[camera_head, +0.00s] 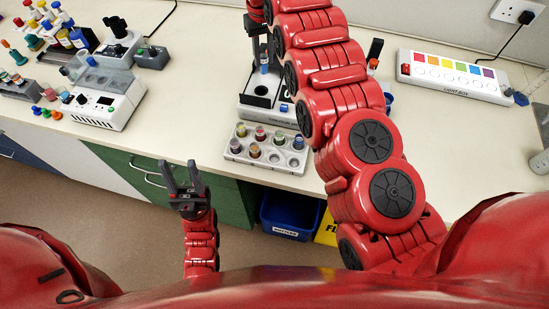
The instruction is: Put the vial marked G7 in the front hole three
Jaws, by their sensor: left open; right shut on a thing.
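A pale vial rack (232,155) stands near the bench's front edge, with several capped vials in its two rows. Some holes at its right end look empty. Labels are too small to read, so I cannot tell which vial is G7. My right arm reaches over the bench, and its gripper (263,42) points down above a white and black device (252,103) behind the rack. It is shut on a small blue vial (264,66); whether the vial touches the device is unclear. My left gripper (180,168) is open and empty, in front of the bench's front edge.
A white machine (112,108) and several coloured bottles stand at the left. A light box (455,75) with coloured squares lies at the back right. A blue bin (290,213) is below the bench. Bench is clear between the machine and the rack.

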